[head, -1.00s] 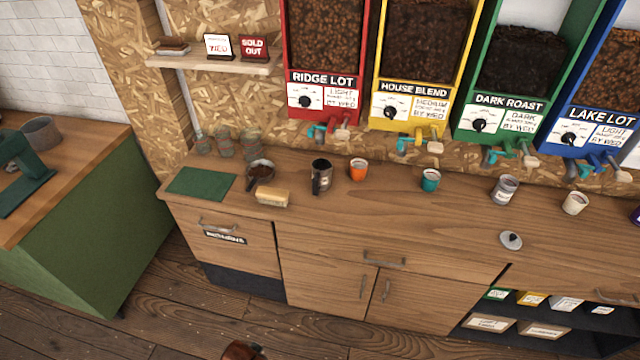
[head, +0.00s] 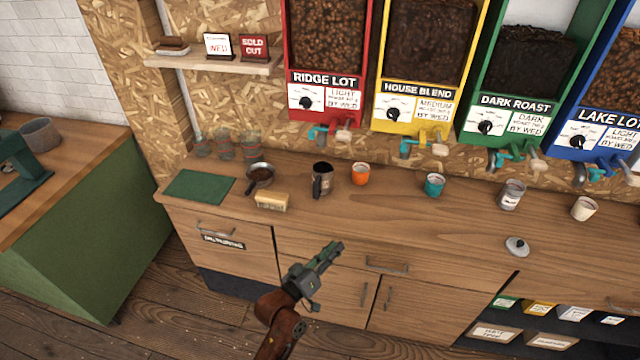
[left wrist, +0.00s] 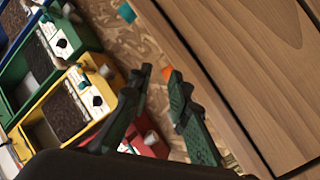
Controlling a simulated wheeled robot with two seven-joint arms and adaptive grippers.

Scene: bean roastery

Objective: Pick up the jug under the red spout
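The dark grey jug (head: 322,182) stands upright on the wooden counter, in front of the red dispenser (head: 317,95) labelled RIDGE LOT. The red dispenser's spout (head: 320,133) has a teal part and hangs above and behind the jug. My left gripper (head: 336,248) is in front of the counter, lower than the jug in the picture and apart from it. In the left wrist view its two fingers (left wrist: 158,72) stand apart with nothing held between them. I cannot make out the jug in that view. My right gripper is not in view.
An orange cup (head: 360,174) stands close right of the jug; a teal cup (head: 434,185) is farther right. Left are a pan of beans (head: 261,174), a pale block (head: 271,201) and a green mat (head: 199,187). The counter in front of the jug is clear.

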